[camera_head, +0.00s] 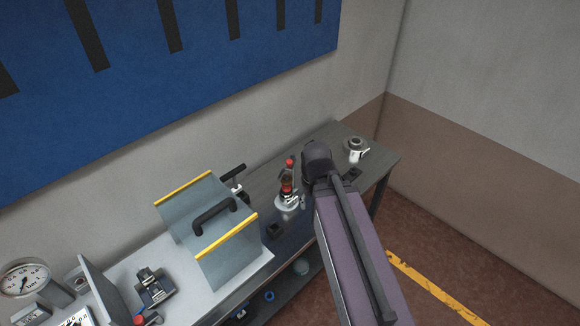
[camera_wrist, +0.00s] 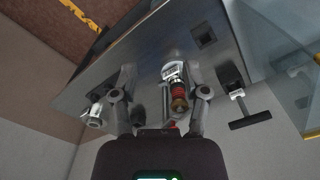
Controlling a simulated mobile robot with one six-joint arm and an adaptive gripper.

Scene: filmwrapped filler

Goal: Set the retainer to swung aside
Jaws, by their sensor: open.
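On the grey bench stands a small fitting (camera_head: 287,192) with red parts and a pale round base. In the wrist view, the fitting (camera_wrist: 179,92) shows a red ribbed part, a brass-coloured end and a white piece. I cannot make out which part of it is the retainer, or its position. My gripper (camera_wrist: 158,74) is open, with one finger on each side of the fitting in the picture. No contact shows, and the gap in depth cannot be told.
A clear guard with yellow edges (camera_head: 238,236) and a black handle stands left of the fitting. A silver round part (camera_head: 356,150) sits near the bench's right end. A black T-handle (camera_wrist: 250,120) is right of my fingers. Gauges (camera_head: 24,277) stand far left.

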